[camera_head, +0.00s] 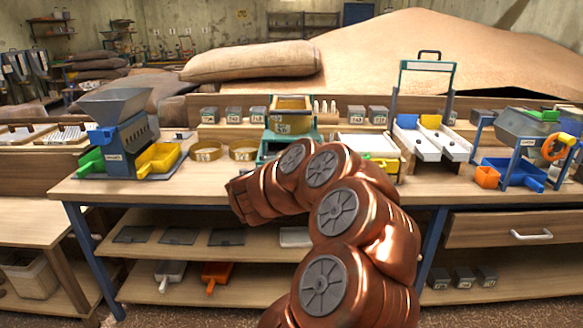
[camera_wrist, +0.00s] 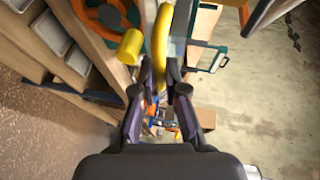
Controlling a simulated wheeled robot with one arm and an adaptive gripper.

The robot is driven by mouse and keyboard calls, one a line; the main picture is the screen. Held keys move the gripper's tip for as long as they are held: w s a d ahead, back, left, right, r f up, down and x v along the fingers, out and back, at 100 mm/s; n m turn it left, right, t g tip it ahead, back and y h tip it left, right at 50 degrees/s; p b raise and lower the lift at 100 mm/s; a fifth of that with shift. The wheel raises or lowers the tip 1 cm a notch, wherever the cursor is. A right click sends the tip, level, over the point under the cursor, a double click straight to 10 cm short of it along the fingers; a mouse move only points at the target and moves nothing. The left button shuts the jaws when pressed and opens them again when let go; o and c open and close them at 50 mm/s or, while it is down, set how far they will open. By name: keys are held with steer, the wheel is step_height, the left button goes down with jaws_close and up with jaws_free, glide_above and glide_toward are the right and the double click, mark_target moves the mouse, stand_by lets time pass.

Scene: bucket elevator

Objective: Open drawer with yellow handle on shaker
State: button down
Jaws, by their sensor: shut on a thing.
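In the wrist view, my gripper (camera_wrist: 158,78) has its two fingers closed around the lower end of a curved yellow handle (camera_wrist: 160,40). The drawer behind this handle cannot be made out clearly. In the head view, a green machine with a yellow-framed box on top (camera_head: 291,103), probably the shaker, stands at the middle of the workbench. My copper-coloured arm covers its lower front, and my gripper is not visible there. How far the drawer is open cannot be told.
The wooden workbench (camera_head: 110,188) also holds a grey hopper machine (camera_head: 118,105) at left, yellow rings (camera_head: 207,152), a white tray with green and yellow parts (camera_head: 366,143), and a blue-framed machine (camera_head: 525,125) at right. A closed-looking bench drawer (camera_head: 500,230) is below right.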

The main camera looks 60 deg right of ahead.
steer(key=shift+s+a, duration=0.1)
steer(key=shift+s, duration=0.05)
steer(key=c, duration=1.5)
jaws_free()
steer(key=shift+a, duration=0.15)
steer(key=v, duration=1.2)
